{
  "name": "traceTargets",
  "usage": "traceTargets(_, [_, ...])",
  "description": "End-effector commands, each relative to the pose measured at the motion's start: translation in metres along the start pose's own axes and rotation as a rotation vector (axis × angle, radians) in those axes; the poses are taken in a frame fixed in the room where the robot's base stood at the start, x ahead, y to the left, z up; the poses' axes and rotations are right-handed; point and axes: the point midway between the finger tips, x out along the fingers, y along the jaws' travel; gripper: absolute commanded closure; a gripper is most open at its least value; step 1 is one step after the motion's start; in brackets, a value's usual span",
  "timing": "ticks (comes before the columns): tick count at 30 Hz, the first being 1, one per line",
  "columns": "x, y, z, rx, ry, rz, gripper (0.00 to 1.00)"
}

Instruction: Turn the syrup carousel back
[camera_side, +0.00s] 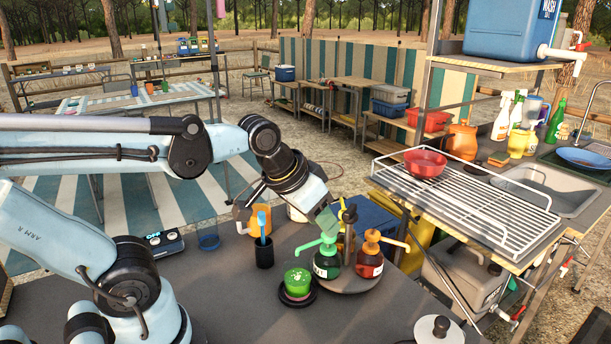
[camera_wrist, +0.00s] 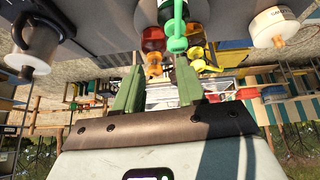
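The syrup carousel (camera_side: 350,284) is a round turntable on the dark counter. It carries a green bottle with a pale green pump (camera_side: 327,260), a red-brown bottle with an orange pump (camera_side: 370,258) and a dark bottle with a yellow pump (camera_side: 348,222) behind. In the wrist view the green pump (camera_wrist: 176,38), orange pump (camera_wrist: 153,66) and yellow pump (camera_wrist: 197,56) show beyond the fingers. My gripper (camera_side: 325,213) is above the carousel's back left, close to the pump tops. Its green fingers (camera_wrist: 157,84) are apart, and I see nothing gripped. Contact with the pumps cannot be told.
A lidded pot (camera_side: 439,332) is at the front right. A wire rack (camera_side: 475,205) with a red bowl (camera_side: 425,163) lies right.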

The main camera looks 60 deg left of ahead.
Motion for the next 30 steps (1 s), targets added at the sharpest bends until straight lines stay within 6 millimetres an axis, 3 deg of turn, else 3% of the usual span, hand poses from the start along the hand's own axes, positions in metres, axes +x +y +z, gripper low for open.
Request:
traceTargets(6, [-0.023,-0.004,-0.056,-0.147,-0.174,-0.031,0.61])
traceTargets(15, [-0.041,-0.013,-0.115,-0.345,-0.408,-0.102,0.61])
traceTargets(21, [-0.045,-0.018,-0.134,-0.427,-0.502,-0.143,0.61])
traceTargets(30, [-0.036,-0.019,-0.132,-0.449,-0.529,-0.155,0.61])
